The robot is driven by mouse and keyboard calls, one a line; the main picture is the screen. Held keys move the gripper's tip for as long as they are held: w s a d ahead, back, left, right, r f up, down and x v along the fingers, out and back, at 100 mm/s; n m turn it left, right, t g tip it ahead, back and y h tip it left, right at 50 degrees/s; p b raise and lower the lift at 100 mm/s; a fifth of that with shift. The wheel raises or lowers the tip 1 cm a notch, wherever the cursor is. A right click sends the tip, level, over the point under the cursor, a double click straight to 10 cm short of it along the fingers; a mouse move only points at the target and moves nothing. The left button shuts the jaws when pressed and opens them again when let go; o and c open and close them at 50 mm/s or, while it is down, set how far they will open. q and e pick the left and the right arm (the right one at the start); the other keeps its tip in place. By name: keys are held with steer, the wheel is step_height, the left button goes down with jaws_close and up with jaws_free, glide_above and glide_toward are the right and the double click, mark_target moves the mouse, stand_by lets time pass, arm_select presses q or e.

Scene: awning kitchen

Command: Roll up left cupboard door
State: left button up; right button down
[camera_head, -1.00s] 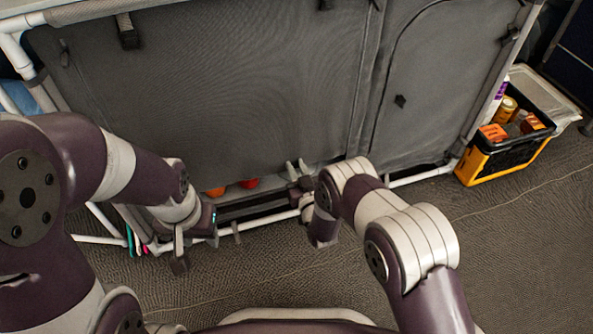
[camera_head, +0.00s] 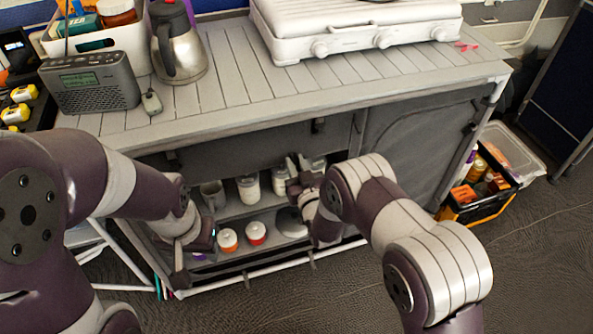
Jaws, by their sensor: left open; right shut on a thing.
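The left cupboard door (camera_head: 250,148) is a grey fabric panel on the cupboard's front. Its lower part is raised, so the shelves behind show below it. My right gripper (camera_head: 299,168) is at the door's lower edge, right of its middle, and is shut on the door; the exact grip is small and partly hidden by my wrist. My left gripper (camera_head: 194,258) is open and empty, low at the left end of the cupboard opening, below the door and apart from it. The right cupboard door (camera_head: 412,140) hangs closed.
Inside the cupboard are a metal mug (camera_head: 213,194), white jars (camera_head: 249,189) and orange-lidded jars (camera_head: 228,240). The worktop above holds a radio (camera_head: 95,90), a kettle (camera_head: 180,48) and a white grill (camera_head: 350,25). A black-and-yellow crate (camera_head: 480,208) stands at right.

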mark_target(291, 127)
step_height(291, 127, up, 10)
steer(key=p, duration=0.5)
steer(key=shift+w+f, duration=0.1)
steer(key=shift+f, duration=0.05)
arm_select(q)
step_height(291, 127, up, 7)
steer(key=shift+f, duration=0.15)
arm_select(e)
steer(key=shift+w, duration=0.1)
arm_select(q)
steer(key=shift+w, duration=0.1)
arm_select(e)
steer(key=shift+r, duration=0.25)
steer(key=c, duration=1)
jaws_free()
steer(key=shift+o, duration=0.2)
steer(key=shift+f, duration=0.2)
arm_select(q)
steer(key=shift+r+p, duration=0.7)
steer(key=shift+p, duration=0.05)
arm_select(e)
steer(key=v, duration=1.2)
steer(key=shift+s, duration=0.35)
